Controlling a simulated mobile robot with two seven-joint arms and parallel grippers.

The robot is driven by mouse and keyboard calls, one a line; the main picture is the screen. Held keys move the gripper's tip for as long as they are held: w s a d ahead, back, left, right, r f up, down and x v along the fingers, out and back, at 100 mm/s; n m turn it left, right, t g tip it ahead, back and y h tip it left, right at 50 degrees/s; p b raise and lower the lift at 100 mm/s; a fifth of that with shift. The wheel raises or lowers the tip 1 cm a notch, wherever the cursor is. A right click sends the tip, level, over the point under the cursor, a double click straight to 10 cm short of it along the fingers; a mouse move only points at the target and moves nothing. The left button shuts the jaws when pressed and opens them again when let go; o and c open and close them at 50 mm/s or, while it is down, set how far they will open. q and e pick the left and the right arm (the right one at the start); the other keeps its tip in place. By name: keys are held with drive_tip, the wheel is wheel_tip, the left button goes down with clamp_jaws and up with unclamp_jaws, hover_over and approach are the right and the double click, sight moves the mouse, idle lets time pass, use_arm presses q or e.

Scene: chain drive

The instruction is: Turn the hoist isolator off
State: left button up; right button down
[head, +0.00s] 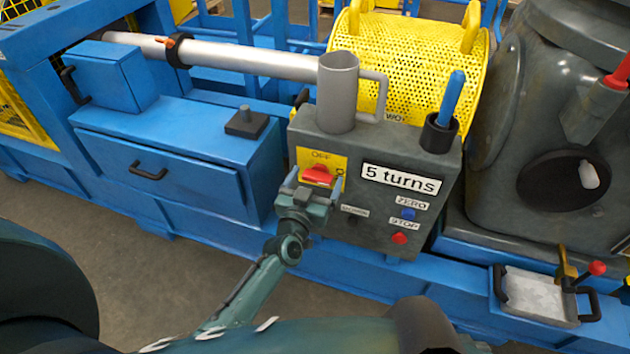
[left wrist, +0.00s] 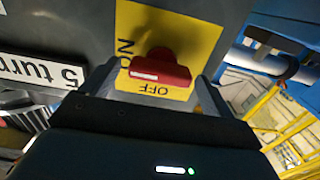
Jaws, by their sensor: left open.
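The hoist isolator is a red rotary handle (head: 318,174) on a yellow plate (head: 334,160) marked OFF, on the front of the grey control box (head: 400,165). In the left wrist view the red handle (left wrist: 160,70) lies across the plate, with OFF beside it and ON at the plate's left. My left gripper (head: 307,185) is open, its two fingers (left wrist: 158,82) on either side of the red handle. I cannot tell whether they touch it. My right gripper is not in view.
The box also carries a "5 turns" sign (head: 401,180), a blue ZERO button (head: 408,214), a red STOP button (head: 399,238) and a blue-handled lever (head: 452,95). A grey metal cup (head: 337,95) stands on top. A metal tray (head: 540,297) is at lower right.

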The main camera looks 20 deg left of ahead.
use_arm(q)
drive_tip(key=shift+c, duration=0.5)
drive_tip(key=c, duration=0.9)
